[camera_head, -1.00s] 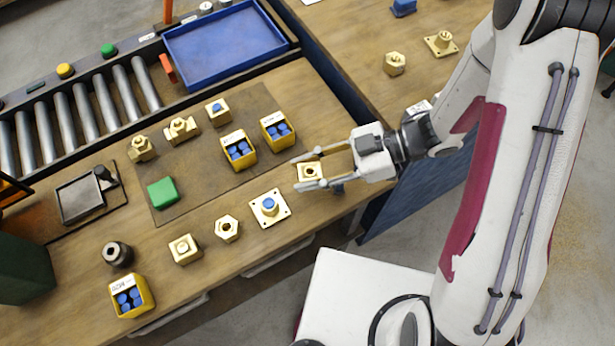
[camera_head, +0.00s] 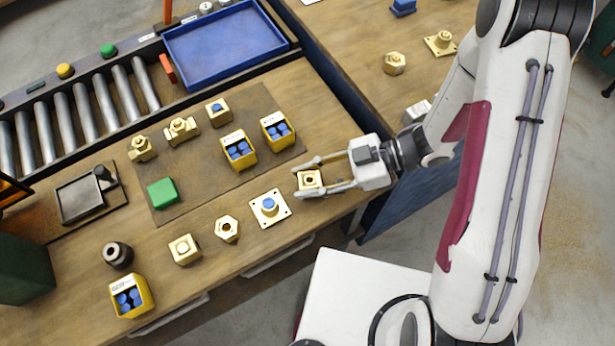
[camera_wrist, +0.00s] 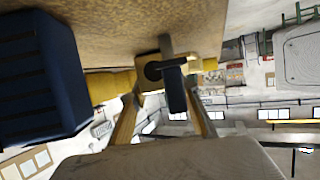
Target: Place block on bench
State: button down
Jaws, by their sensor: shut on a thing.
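A brass block (camera_head: 310,180) with a dark round hole is at the right end of the wooden bench (camera_head: 325,105), near its front edge. My gripper (camera_head: 307,180) is shut on this block, with one finger on each side. The block (camera_wrist: 151,72) also shows between the fingers in the wrist view, close to the bench's brown surface (camera_wrist: 130,30). I cannot tell whether the block's underside touches the bench.
A square brass flange with a blue plug (camera_head: 269,207) is left of my gripper. Two yellow boxes with blue pieces (camera_head: 239,150) (camera_head: 277,131) stand behind it. A hex nut (camera_head: 227,229) and another brass block (camera_head: 184,250) lie further left. A blue tray (camera_head: 225,45) is at the back.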

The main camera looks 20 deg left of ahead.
jog(key=shift+f, duration=0.1)
dwell(0.3)
jog(key=c, duration=1.5)
grip_release()
jog(key=shift+v, duration=6.05)
jog(key=shift+w, duration=0.1)
